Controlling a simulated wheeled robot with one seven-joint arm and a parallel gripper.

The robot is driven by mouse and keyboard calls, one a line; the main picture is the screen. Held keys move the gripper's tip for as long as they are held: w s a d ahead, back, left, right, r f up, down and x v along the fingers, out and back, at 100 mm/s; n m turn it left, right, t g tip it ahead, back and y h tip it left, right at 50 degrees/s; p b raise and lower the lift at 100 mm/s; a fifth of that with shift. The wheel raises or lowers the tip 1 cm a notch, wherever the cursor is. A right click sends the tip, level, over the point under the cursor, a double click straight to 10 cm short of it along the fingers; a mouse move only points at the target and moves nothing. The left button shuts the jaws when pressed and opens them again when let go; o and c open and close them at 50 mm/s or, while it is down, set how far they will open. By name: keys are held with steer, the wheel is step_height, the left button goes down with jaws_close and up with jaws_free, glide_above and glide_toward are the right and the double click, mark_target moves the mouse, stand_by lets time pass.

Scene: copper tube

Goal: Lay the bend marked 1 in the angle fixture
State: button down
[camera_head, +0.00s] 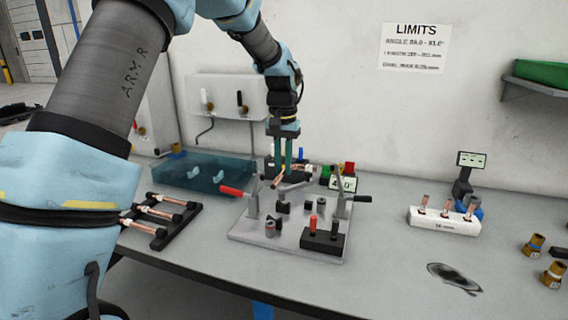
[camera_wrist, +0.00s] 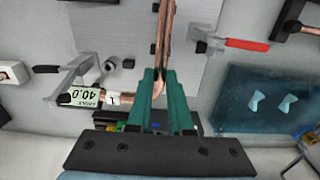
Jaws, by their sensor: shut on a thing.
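My gripper (camera_head: 283,168) is shut on a copper bend (camera_head: 278,182) and holds it above the back part of the angle fixture. In the wrist view the bend (camera_wrist: 164,40) is pinched between the green fingers (camera_wrist: 160,76). One leg points up the picture; the other points left and bears a white label reading 1 (camera_wrist: 113,98). The angle fixture (camera_head: 250,232) is a grey plate with small dark blocks, a red-handled clamp at left and a dark-handled clamp at right. Contact between bend and fixture cannot be told.
A dark rack (camera_head: 178,228) with several tagged copper tubes lies left. A translucent blue tray (camera_head: 190,176) stands behind it. A white block (camera_head: 445,224) with upright copper pieces, brass-coloured fittings (camera_head: 536,245) and a dark stain (camera_head: 455,280) are right. Bench between fixture and block is clear.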

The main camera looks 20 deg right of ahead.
steer(key=shift+r, duration=0.1)
steer(key=shift+f+b, duration=2.3)
steer(key=shift+f, duration=2.4)
steer(key=shift+a, duration=0.1)
